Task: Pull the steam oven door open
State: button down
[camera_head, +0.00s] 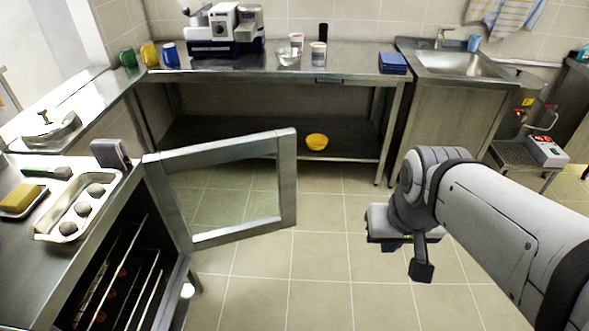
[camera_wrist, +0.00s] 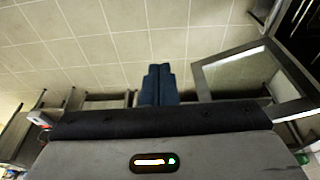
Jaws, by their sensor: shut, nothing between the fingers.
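The steam oven door (camera_head: 283,180), a metal frame around a glass pane, stands swung wide open in the head view. It is hinged at the oven (camera_head: 185,285) on the left, whose inside shows wire racks with dark round items. The door also shows at the right of the wrist view (camera_wrist: 278,72). My gripper (camera_head: 390,245) hangs over the floor to the right of the door, clear of it, and is partly hidden by my wrist. In the wrist view its dark blue fingers (camera_wrist: 158,86) are together with nothing between them.
A tray with round items (camera_head: 75,237) and a yellow sponge-like block (camera_head: 20,198) lie on the oven's top. A steel table (camera_head: 350,67) with a yellow bowl (camera_head: 317,142) on its lower shelf stands behind. The tiled floor (camera_head: 315,260) between door and gripper is clear.

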jog(key=w+a+f+n+t+h+b, duration=0.1)
jog(key=w+a+f+n+h+b, duration=0.15)
jog(key=w+f+n+b, duration=0.4)
jog(key=w+a+f+n+t+h+b, duration=0.1)
jog(key=w+a+f+n+h+b, duration=0.2)
jog(key=f+n, duration=0.65)
jog(key=w+a+f+n+t+y+b, duration=0.25)
jog(key=a+f+n, duration=0.25)
jog(key=a+n, duration=0.35)
jog(key=w+a+f+n+t+y+b, duration=0.15)
jog(key=w+a+f+n+b, duration=0.25)
jog(key=a+n, duration=0.4)
jog(key=w+d+f+n+b, duration=0.1)
jog(key=w+d+f+b, duration=0.1)
jog(key=w+f, duration=0.5)
jog(key=w+d, duration=0.1)
jog(key=w, duration=0.2)
jog(key=shift+w, duration=0.1)
